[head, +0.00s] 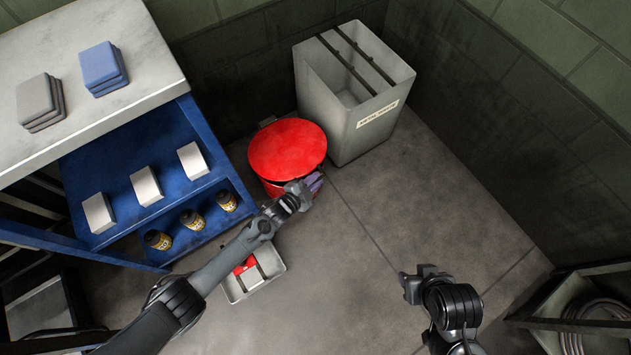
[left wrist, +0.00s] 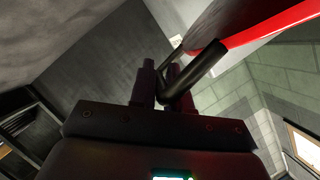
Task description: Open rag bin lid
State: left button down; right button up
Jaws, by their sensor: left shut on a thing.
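The rag bin is red and round and stands on the floor; its red lid (head: 288,147) covers the top in the head view. My left gripper (head: 315,184) is at the lid's near right edge. In the left wrist view the red lid (left wrist: 285,20) shows at the upper right, with a dark bar-like handle (left wrist: 207,66) beside it. The left fingers (left wrist: 157,82) are shut on this handle. In the head view my arm hides the handle and part of the bin's front. My right gripper (head: 405,284) is over the floor, away from the bin; its finger gap is unclear.
A tall grey open bin (head: 345,130) with a label stands right behind the rag bin. A blue shelf (head: 115,180) with white blocks and yellow-banded cans is at left. A small tray (head: 236,291) lies below my left arm. Floor at centre right is clear.

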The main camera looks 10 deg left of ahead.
pick_arm(q)
jog(key=w+a+r+n+p, duration=0.1)
jog(key=w+r+p, duration=0.1)
jog(key=r+p, duration=0.2)
jog(key=w+a+r+n+g+p, duration=0.1)
jog(key=r+p, duration=0.3)
jog(key=r, duration=0.5)
jog(key=shift+w+a+h, duration=0.4)
jog(key=shift+w+a, duration=0.25)
jog(key=shift+a, duration=0.1)
jog(key=c, duration=1.2)
grip_release()
jog(key=shift+o, duration=0.2)
jog(key=shift+r, duration=0.1)
jog(key=p+v, duration=0.6)
jog(key=v, duration=0.4)
jog(key=shift+s+a+r, duration=0.2)
jog(key=shift+a, duration=0.1)
